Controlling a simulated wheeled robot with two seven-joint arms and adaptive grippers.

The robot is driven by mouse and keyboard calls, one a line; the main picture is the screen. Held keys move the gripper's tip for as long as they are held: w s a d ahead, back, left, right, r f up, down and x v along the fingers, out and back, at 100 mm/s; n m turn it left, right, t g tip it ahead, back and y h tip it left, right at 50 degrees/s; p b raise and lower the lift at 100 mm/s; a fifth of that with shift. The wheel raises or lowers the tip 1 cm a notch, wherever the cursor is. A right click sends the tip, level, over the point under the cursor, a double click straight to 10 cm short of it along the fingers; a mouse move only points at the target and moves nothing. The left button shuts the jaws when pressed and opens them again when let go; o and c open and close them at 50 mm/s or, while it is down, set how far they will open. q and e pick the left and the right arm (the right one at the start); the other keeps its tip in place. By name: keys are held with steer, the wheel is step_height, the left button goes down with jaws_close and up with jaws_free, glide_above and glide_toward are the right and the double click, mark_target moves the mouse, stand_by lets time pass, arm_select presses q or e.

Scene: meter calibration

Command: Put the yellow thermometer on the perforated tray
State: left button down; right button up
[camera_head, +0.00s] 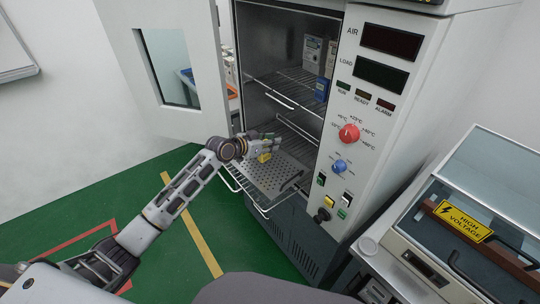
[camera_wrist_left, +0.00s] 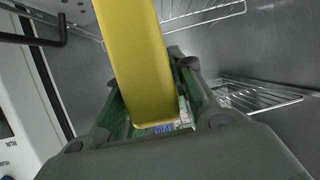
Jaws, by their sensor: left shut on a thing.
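The yellow thermometer (camera_head: 264,157) is small in the head view and partly covered by my left gripper (camera_head: 268,146). In the left wrist view the thermometer (camera_wrist_left: 138,62) is a large yellow bar between the fingers. My left gripper is shut on it. The perforated tray (camera_head: 272,182) is a grey plate with holes on a pulled-out rack at the chamber's opening. The gripper and thermometer appear over the tray's far part; I cannot tell whether the thermometer touches it. My right gripper is not in view.
The chamber door (camera_head: 165,65) stands open on the left. A wire shelf (camera_head: 290,88) above holds several boxed devices (camera_head: 312,50). The control panel (camera_head: 355,125) borders the opening on the right. A high-voltage case (camera_head: 465,225) stands at the right.

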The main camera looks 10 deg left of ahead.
arm_select(q)
steer(key=shift+f, duration=1.05)
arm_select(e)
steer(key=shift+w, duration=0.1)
arm_select(q)
steer(key=shift+f, duration=0.1)
steer(key=shift+f, duration=1.75)
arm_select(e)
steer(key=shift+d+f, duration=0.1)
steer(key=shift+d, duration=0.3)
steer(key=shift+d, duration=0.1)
arm_select(q)
steer(key=shift+f, duration=0.15)
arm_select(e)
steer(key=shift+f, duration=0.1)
